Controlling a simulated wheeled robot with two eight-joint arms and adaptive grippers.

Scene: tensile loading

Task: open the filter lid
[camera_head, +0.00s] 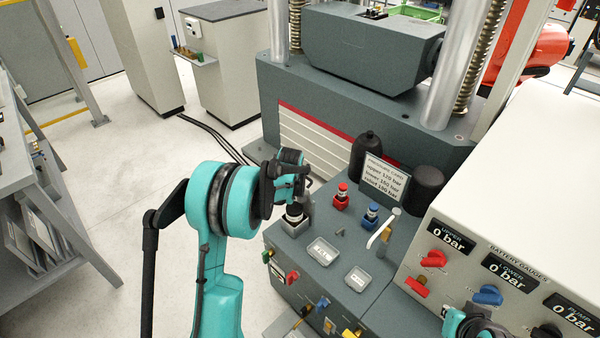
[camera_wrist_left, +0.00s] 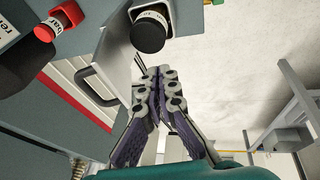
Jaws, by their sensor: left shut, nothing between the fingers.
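The filter (camera_head: 294,211) is a black cylinder in a pale square housing at the left edge of the console; it also shows in the left wrist view (camera_wrist_left: 149,33). Beside it in the wrist view, a light grey panel (camera_wrist_left: 117,52) with a black bar handle (camera_wrist_left: 92,86) looks like the filter lid, standing raised off the housing. My left gripper (camera_head: 296,180) is just above and behind the filter. Its fingers (camera_wrist_left: 156,74) are shut together and empty, close to the panel's edge; I cannot tell whether they touch it.
A gauge box (camera_head: 510,240) stands at the right. The large grey press (camera_head: 375,125) rises behind. Open floor lies left.

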